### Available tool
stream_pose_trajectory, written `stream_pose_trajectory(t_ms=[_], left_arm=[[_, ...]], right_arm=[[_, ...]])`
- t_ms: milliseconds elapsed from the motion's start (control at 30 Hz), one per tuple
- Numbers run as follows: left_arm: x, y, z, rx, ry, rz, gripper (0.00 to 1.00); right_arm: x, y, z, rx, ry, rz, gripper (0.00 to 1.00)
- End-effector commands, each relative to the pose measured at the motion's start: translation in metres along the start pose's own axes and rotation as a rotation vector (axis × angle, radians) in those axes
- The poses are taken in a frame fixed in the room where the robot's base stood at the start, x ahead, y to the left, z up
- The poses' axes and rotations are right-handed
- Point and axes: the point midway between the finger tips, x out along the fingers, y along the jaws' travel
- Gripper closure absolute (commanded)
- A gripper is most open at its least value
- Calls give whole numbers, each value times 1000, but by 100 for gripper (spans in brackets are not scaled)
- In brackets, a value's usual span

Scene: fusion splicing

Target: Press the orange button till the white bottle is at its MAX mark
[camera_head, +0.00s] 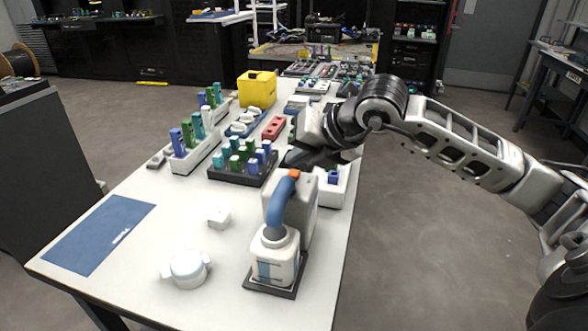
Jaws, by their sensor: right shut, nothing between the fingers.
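The white bottle (276,262) stands upright on a dark base plate (270,291) near the table's front. A blue strip shows on its side; the MAX mark is too small to read. A blue curved spout (280,200) comes down over the bottle's top from a pale dispenser body (304,207). The orange button (295,174) is on top of that body. My right gripper (290,159) is shut and empty, just behind and above the button in the picture. I cannot tell whether it touches the button. My left gripper is out of view.
A black rack (238,179) of capped vials and a white tray (181,160) stand to the left behind. A white bin (331,190) is right of the dispenser.

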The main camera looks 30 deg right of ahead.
Motion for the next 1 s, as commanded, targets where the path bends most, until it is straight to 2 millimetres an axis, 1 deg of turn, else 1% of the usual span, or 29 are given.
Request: stream_pose_trajectory(t_ms=[267,767,1000], left_arm=[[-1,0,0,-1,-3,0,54],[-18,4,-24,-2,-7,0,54],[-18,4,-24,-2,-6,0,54]], right_arm=[[-2,2,2,0,-1,1,100],[-34,25,25,0,-2,2,100],[-35,26,25,0,-1,1,100]])
